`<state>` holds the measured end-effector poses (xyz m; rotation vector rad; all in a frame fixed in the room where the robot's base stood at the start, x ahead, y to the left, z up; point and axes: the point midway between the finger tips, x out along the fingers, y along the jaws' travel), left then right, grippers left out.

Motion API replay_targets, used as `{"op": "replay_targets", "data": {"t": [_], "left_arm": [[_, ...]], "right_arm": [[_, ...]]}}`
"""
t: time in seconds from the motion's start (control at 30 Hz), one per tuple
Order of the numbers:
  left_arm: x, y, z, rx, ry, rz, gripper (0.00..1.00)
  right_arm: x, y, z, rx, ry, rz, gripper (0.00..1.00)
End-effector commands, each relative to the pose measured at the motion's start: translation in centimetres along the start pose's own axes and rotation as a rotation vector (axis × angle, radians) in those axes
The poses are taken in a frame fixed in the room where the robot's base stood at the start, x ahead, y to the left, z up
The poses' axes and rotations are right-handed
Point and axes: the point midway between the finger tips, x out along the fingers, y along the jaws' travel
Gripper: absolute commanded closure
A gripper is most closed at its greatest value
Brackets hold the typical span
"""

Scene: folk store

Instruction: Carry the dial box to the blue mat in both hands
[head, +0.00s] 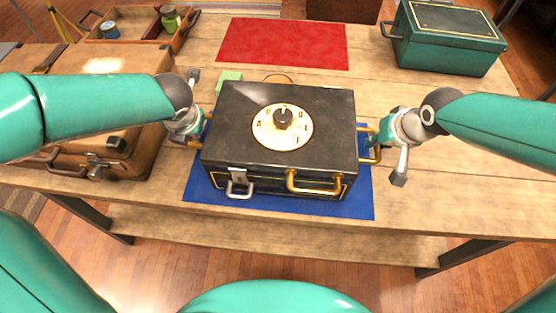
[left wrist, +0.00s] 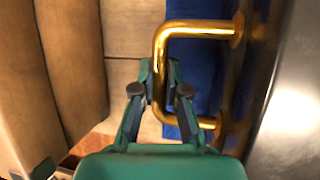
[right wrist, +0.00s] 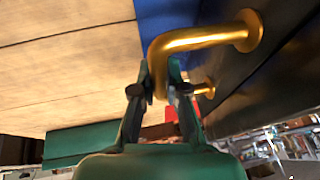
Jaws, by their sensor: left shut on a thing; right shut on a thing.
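The dial box (head: 225,120) is black with a round cream dial (head: 283,126) on its lid and brass handles. It is over the blue mat (head: 366,200), whose edges show at its front and both sides. I cannot tell whether its base touches the mat. My left gripper (head: 202,130) is shut on the brass handle at the box's left side; the handle (left wrist: 160,62) fills the left wrist view. My right gripper (head: 372,142) is shut on the right side handle, and that handle (right wrist: 195,38) shows close up in the right wrist view.
A red mat (head: 283,42) lies behind the box. A green chest (head: 448,40) stands at the back right. A brown case (head: 120,140) is close on the left, behind my left arm. An open wooden tray (head: 135,25) holds jars. A light green block (head: 230,76) is behind the box.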

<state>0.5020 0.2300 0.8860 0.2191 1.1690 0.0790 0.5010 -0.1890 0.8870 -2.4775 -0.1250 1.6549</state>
Motion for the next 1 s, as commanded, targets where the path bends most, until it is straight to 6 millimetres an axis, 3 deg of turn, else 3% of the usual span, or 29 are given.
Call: {"op": "replay_targets", "data": {"t": [0.2,0.23,0.37,0.77,1.0], "left_arm": [[1.4,-0.3,-0.5,0.000,-0.003,0.000,1.00],[1.1,-0.3,-0.5,0.000,0.000,-0.001,0.82],[1.1,-0.3,-0.5,0.000,0.000,0.000,0.62],[0.5,-0.2,-0.4,-0.001,-0.002,0.001,0.62],[-3.1,-0.2,-0.3,-0.002,-0.006,-0.001,0.62]], "right_arm": [[1.4,0.2,0.5,0.000,0.004,-0.001,1.00],[1.1,0.2,0.5,0.000,0.001,-0.001,0.82],[1.1,0.2,0.4,0.000,0.000,-0.001,0.62],[1.1,0.2,0.4,-0.001,0.000,0.000,0.62],[1.1,0.2,0.4,-0.001,0.000,0.000,0.62]]}}
